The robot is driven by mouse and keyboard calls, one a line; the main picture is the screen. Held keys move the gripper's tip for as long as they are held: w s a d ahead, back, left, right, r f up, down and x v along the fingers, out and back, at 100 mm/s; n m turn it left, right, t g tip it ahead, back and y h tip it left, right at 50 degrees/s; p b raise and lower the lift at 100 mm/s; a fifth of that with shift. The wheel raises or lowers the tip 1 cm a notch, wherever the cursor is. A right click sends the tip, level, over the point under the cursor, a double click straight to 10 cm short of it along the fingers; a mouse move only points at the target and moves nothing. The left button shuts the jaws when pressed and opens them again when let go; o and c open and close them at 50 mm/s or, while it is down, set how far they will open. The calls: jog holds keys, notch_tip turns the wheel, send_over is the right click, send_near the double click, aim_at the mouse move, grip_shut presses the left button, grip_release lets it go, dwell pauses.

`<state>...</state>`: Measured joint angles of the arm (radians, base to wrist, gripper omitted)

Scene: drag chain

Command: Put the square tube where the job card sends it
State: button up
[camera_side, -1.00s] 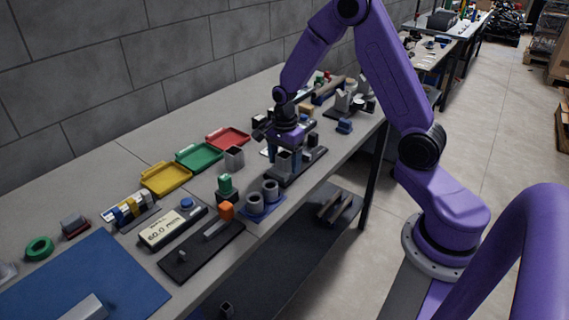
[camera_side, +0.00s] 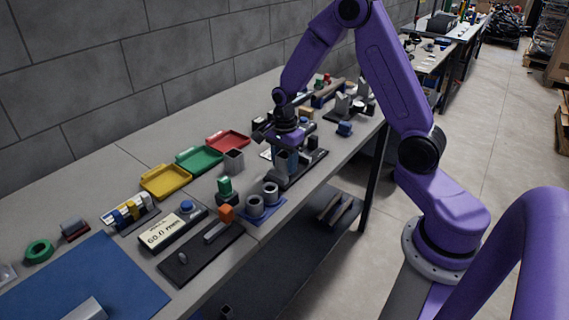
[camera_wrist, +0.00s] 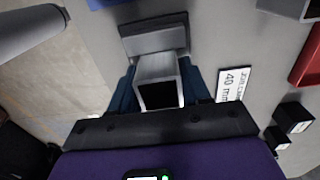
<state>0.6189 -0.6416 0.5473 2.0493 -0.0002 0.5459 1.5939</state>
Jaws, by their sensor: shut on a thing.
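My gripper (camera_wrist: 160,90) is shut on a grey square tube (camera_wrist: 157,68), its blue fingers on either side of it. The tube's dark open end faces the wrist camera. In the side view, my gripper (camera_side: 284,158) is low over a black fixture (camera_side: 310,165) at the bench's front edge. Whether the tube touches the fixture is hidden. The job card (camera_wrist: 234,84) lies to the right of the tube in the wrist view; it reads "JOB CARD" and "40 mm".
Yellow (camera_side: 165,180), green (camera_side: 200,158) and red (camera_side: 228,140) trays line the back. Another grey square tube (camera_side: 234,161) stands before the red tray. A gauge (camera_side: 163,230) reads "60.0 mm". Grey rings (camera_side: 256,206) and a blue mat (camera_side: 90,275) are to the left.

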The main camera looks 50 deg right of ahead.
notch_tip(320, 180, up, 2)
jog(key=shift+r, duration=0.1)
jog(key=s+a+r, duration=0.2)
jog(key=s+r, duration=0.8)
jog(key=s, duration=0.3)
jog(key=w+a+n, duration=0.5)
jog(key=a, duration=0.3)
jog(key=w+a+n, duration=0.4)
jog(key=w+a, duration=0.1)
jog(key=a, duration=0.3)
jog(key=w+a+f+n, duration=0.1)
jog(key=a+n, duration=0.3)
jog(key=a, duration=0.5)
jog(key=w+a+f+n, duration=0.1)
jog(key=a+f+n, duration=0.2)
jog(key=a, duration=0.7)
jog(key=shift+a+f+n, duration=0.2)
jog(key=shift+f+n, duration=0.05)
jog(key=shift+n, duration=0.75)
jog(key=shift+f, duration=0.1)
jog(key=shift+f, duration=2.5)
